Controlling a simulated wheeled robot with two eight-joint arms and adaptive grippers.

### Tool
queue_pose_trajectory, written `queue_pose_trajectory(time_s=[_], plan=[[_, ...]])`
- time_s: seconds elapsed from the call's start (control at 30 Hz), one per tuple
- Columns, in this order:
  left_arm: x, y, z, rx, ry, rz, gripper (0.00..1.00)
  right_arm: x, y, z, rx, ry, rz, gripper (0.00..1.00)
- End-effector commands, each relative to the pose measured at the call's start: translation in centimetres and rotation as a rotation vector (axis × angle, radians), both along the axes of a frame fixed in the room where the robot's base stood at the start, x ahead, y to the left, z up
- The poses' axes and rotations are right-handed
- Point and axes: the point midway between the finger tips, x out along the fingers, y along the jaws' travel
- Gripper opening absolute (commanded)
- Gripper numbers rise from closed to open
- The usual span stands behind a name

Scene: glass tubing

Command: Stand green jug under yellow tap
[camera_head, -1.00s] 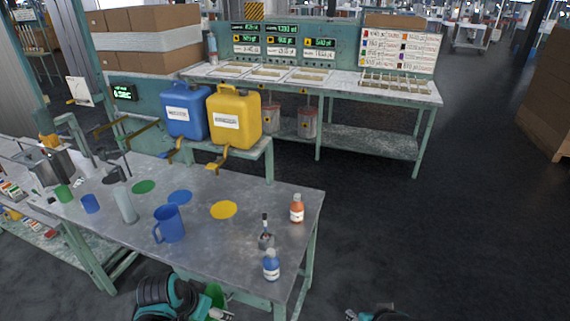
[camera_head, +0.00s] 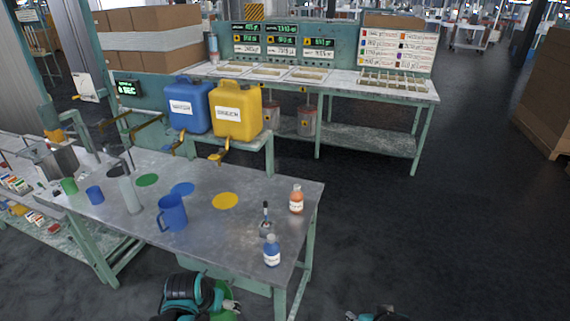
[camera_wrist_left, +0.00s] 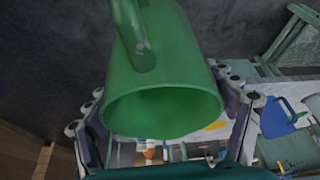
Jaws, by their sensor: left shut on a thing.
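The green jug (camera_wrist_left: 165,75) fills the middle of the left wrist view, with its handle toward the top and its open mouth toward the bottom. The fingers of my left gripper (camera_wrist_left: 160,110) are on both sides of it, shut on it. In the head view, my left gripper (camera_head: 228,303) is at the bottom edge, in front of the table, and only a bit of the green jug (camera_head: 222,292) shows behind it. The yellow tap (camera_head: 220,156) sticks out from the yellow canister (camera_head: 236,122) above the table's back edge. A yellow disc (camera_head: 225,201) lies on the table near it. My right gripper (camera_head: 352,316) is barely in view.
A blue jug (camera_head: 173,213) stands on the table (camera_head: 215,240) left of the yellow disc. A blue canister (camera_head: 188,106) stands beside the yellow one. An orange-brown bottle (camera_head: 296,200), a blue bottle (camera_head: 272,251) and a small dropper bottle (camera_head: 265,225) stand at the right end.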

Motion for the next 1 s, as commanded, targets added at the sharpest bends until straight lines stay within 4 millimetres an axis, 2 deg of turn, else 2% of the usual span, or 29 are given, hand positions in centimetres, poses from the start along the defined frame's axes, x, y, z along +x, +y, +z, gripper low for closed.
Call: queue_pose_trajectory(time_s=[0.1,0.3,0.87,0.93,1.0], plan=[[1.2,-0.4,-2.2,0.001,-0.004,0.056,0.51,0.0,0.0,-0.6,0.000,0.000,0.000,0.40],[2.2,-0.8,-4.2,0.000,-0.010,0.122,0.51,0.0,0.0,-1.0,0.000,0.000,0.000,0.40],[2.2,-0.8,-4.3,-0.002,-0.012,0.131,0.51,0.0,0.0,-1.0,0.000,0.000,0.000,0.40],[2.2,-0.8,-4.3,-0.001,-0.012,0.131,0.51,0.0,0.0,-1.0,0.000,0.000,0.000,0.34],[2.2,-0.8,-4.3,-0.001,-0.012,0.131,0.51,0.0,0.0,-1.0,0.000,0.000,0.000,0.34]])
